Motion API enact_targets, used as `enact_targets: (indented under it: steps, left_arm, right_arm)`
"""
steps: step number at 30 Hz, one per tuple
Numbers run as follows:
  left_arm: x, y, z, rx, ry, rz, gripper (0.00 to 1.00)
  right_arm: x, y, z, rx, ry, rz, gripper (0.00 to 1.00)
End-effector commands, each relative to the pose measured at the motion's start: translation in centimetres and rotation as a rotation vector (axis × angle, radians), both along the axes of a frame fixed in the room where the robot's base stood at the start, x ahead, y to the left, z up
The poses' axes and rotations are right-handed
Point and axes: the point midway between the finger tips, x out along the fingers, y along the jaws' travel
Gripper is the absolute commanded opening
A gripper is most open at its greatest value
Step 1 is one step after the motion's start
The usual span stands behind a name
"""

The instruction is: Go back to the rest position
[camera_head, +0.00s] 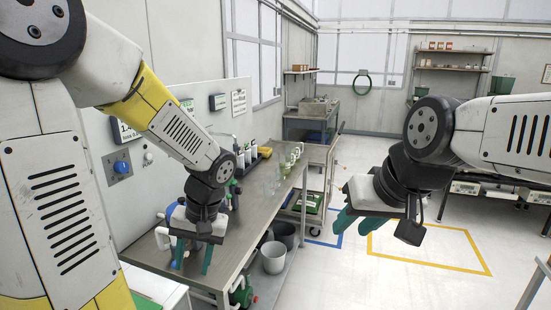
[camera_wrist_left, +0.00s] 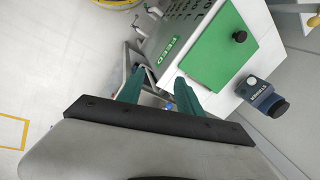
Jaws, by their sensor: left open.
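My left gripper (camera_head: 194,258) hangs in front of the steel bench (camera_head: 232,222), at its near end in the head view. Its teal fingers are apart with nothing between them. The same open fingers show in the left wrist view (camera_wrist_left: 158,92). My right gripper (camera_head: 358,222) is at the right of the head view, over the open floor. Its teal fingers are seen at a slant and partly covered by the wrist, so their gap is unclear. I see nothing held in it.
Cups (camera_head: 290,158) stand along the bench. A grey bucket (camera_head: 273,257) is below it. In the left wrist view, a white machine with a green panel (camera_wrist_left: 215,50) and a blue device (camera_wrist_left: 262,97) lie beyond the fingers. Floor inside the yellow outline (camera_head: 430,250) is clear.

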Motion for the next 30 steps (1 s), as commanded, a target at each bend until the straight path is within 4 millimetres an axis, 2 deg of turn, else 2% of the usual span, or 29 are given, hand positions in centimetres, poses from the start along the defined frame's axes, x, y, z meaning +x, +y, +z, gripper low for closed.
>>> enact_targets:
  steps: [1, 9, 18, 23, 30]
  left_arm:
    - [-0.4, -0.2, 1.3, -0.053, -0.037, 0.001, 0.42]
    - [-2.7, -2.1, 7.1, -0.278, -0.234, -0.057, 0.42]
    - [-5.1, -3.7, 12.7, -0.405, -0.477, -0.148, 0.42]
    - [-5.7, -4.1, 13.9, -0.423, -0.535, -0.174, 0.42]
    - [-5.8, -4.2, 14.1, -0.425, -0.544, -0.180, 0.42]
  right_arm:
    - [0.0, 0.0, 0.0, 0.000, 0.000, 0.000, 0.36]
    - [0.0, 0.0, 0.0, 0.000, 0.000, 0.000, 0.36]
    - [0.0, 0.0, 0.0, 0.000, 0.000, 0.000, 0.36]
    - [0.0, 0.0, 0.0, 0.000, 0.000, 0.000, 0.36]
    - [0.0, 0.0, 0.0, 0.000, 0.000, 0.000, 0.36]
